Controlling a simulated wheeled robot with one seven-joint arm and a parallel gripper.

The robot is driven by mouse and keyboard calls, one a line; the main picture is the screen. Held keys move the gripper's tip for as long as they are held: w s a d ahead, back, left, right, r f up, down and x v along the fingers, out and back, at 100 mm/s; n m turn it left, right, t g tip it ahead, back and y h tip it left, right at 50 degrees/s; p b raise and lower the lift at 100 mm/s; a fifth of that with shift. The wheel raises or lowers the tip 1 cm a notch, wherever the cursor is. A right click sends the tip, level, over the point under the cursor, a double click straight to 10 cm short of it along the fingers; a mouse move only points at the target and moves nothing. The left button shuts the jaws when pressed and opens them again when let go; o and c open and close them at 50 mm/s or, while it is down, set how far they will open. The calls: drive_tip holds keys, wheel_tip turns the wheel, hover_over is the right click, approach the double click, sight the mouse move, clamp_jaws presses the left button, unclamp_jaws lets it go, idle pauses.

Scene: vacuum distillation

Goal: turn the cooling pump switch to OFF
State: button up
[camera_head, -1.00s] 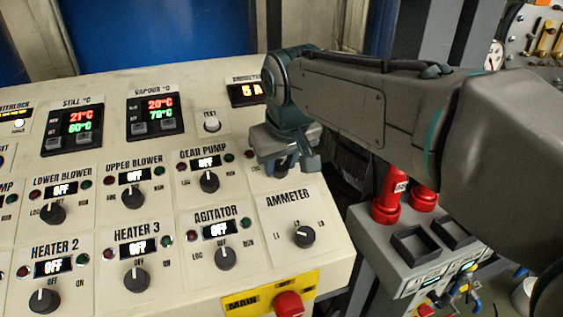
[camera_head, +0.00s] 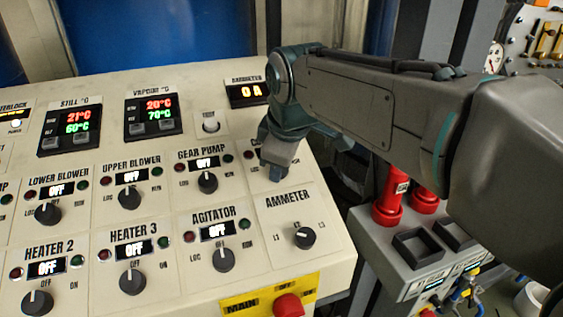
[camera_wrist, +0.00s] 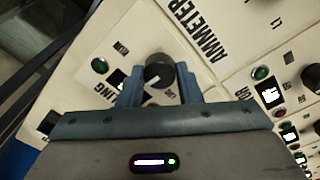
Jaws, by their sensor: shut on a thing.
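The cooling pump switch (camera_wrist: 158,69) is a round black knob with a white pointer line. It shows in the wrist view between the two blue fingers of my gripper (camera_wrist: 158,85), which is shut on it. Only the end of its label, "LING", shows beside it; its small display is mostly hidden by a finger. A green lamp (camera_wrist: 99,66) sits near it. In the head view my gripper (camera_head: 277,172) is down on the panel right of the gear pump switch, above the AMMETER label, and covers the knob.
The gear pump switch (camera_head: 207,182) stands left of my gripper and the ammeter selector (camera_head: 304,238) below it. The upper display (camera_head: 249,92) reads 0 A. Red cylinders (camera_head: 388,205) stand to the right.

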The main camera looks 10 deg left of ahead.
drive_tip(key=shift+r+n, duration=0.1)
drive_tip(key=shift+n, duration=0.3)
drive_tip(key=o, duration=1)
drive_tip(key=shift+c, duration=0.2)
drive_tip(key=v, duration=1.3)
drive_tip(key=shift+r+b, duration=0.35)
drive_tip(key=shift+d, duration=0.15)
